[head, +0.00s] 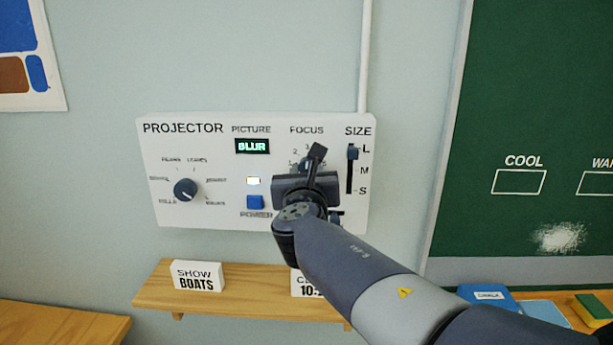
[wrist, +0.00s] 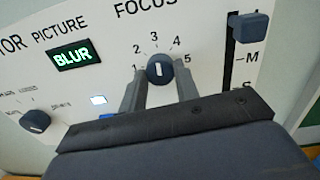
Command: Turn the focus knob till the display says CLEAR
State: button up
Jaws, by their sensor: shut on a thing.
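The focus knob (wrist: 160,69) is a small dark round knob with a white mark, in the wrist view. Its mark points up, roughly toward the 3 on a scale of 1 to 5. My gripper (wrist: 158,76) is shut on the knob, one finger on each side. In the head view, my gripper (head: 311,168) covers most of the knob and part of its scale. The picture display (head: 252,146) reads BLUR in green letters; it also reads BLUR in the wrist view (wrist: 74,55).
The white projector panel (head: 225,218) also has a selector knob (head: 186,189), a blue power button (head: 255,202) under a lit lamp, and a size slider (head: 352,153) at L. A wooden shelf (head: 240,300) below holds a SHOW BOATS card (head: 198,276) and a partly hidden card.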

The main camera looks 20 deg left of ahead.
jog(key=shift+f+m+b, duration=0.15)
jog(key=shift+m+b, duration=3.6)
jog(key=shift+m, duration=0.15)
jog(key=o, duration=1)
jog(key=b+v, duration=0.2)
jog(key=v, duration=0.9)
